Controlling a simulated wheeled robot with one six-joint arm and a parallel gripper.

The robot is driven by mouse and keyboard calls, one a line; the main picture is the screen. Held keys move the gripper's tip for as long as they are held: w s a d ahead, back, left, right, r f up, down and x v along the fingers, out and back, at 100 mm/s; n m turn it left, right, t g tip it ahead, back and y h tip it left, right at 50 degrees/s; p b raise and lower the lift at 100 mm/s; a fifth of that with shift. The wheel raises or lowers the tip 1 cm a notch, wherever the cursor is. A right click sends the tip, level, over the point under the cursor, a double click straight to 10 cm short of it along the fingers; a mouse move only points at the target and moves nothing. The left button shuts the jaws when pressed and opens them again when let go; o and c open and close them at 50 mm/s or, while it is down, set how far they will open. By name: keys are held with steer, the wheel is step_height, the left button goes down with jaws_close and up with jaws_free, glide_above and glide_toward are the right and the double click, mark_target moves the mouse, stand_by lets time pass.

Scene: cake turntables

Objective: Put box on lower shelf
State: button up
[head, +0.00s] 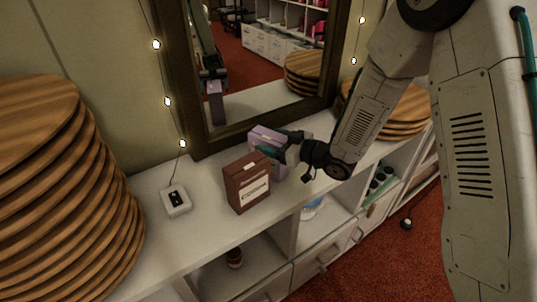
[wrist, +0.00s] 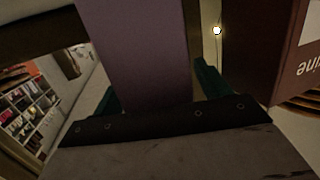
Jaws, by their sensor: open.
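A light purple box (head: 264,143) stands upright on the white counter (head: 183,232), close to the mirror. It also shows in the wrist view (wrist: 145,50), large and between my two green fingers. My gripper (head: 284,140) is open, with one finger on each side of the purple box; I cannot tell whether they touch it. A brown box (head: 247,183) with a pale label stands on the counter just left of and nearer than the purple one; it also shows at the right of the wrist view (wrist: 277,60). Open lower shelf compartments (head: 240,275) lie beneath the counter top.
A tall stack of round wooden boards (head: 70,200) fills the left; another stack (head: 400,118) stands behind my arm. A white switch box (head: 176,201) sits on the counter. The lower compartments hold a small dark jar (head: 234,258) and a blue-white item (head: 312,208). A framed mirror (head: 262,75) leans behind.

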jaws_close()
